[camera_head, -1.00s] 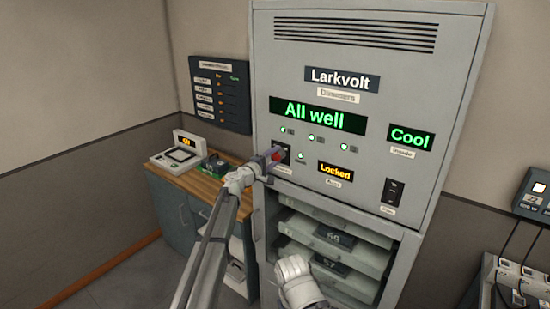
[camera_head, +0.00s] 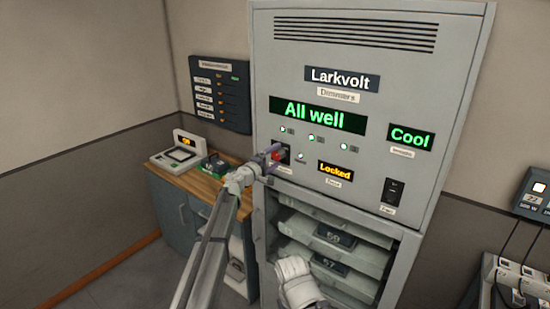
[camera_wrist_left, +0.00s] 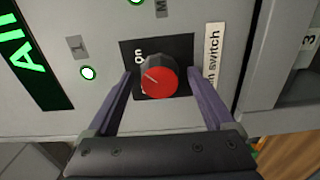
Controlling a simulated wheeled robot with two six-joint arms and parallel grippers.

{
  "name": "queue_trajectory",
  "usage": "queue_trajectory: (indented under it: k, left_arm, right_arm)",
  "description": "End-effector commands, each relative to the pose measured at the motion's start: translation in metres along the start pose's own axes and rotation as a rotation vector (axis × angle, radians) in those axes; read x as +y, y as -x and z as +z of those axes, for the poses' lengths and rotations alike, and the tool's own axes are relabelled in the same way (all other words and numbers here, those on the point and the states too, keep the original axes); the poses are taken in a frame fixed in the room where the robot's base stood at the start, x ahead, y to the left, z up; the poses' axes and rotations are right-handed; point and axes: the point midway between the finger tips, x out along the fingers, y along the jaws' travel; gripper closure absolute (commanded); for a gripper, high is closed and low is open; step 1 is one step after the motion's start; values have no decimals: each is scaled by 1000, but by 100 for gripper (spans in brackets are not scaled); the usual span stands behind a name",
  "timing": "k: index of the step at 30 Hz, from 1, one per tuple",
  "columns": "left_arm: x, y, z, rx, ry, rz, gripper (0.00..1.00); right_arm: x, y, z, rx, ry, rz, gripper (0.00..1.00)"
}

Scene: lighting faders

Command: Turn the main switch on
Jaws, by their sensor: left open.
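The main switch is a red round knob (camera_wrist_left: 162,80) on a black plate (camera_wrist_left: 180,48) with "On" printed beside it. Its white pointer line runs toward the upper left in the left wrist view, near "On". My left gripper (camera_wrist_left: 160,72) is open, with one finger on each side of the knob and a gap showing at each side. In the head view my left gripper (camera_head: 273,154) is at the switch, low on the left of the dimmer cabinet's front (camera_head: 395,65). The gripper partly hides the switch there. My right gripper's fingers do not show.
The cabinet displays read "All well" (camera_head: 318,115), "Cool" (camera_head: 410,138) and "Locked" (camera_head: 336,170). A black rocker switch (camera_head: 392,191) sits at right. Drawers (camera_head: 335,235) are below. A wooden-topped counter (camera_head: 185,177) stands left.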

Motion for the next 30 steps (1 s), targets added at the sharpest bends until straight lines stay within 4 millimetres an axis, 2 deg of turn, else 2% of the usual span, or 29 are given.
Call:
queue_trajectory:
  k: [8,14,22,25,30]
  left_arm:
    - [0,4,0,1,1,0,13]
    - [0,26,1,2,1,0,13]
    - [0,70,1,1,0,0,13]
    - [0,78,0,1,0,0,13]
    - [0,78,0,0,0,0,13]
  right_arm:
    - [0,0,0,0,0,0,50]
    - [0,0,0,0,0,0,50]
    - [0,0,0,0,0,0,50]
    - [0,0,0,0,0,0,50]
    - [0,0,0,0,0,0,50]
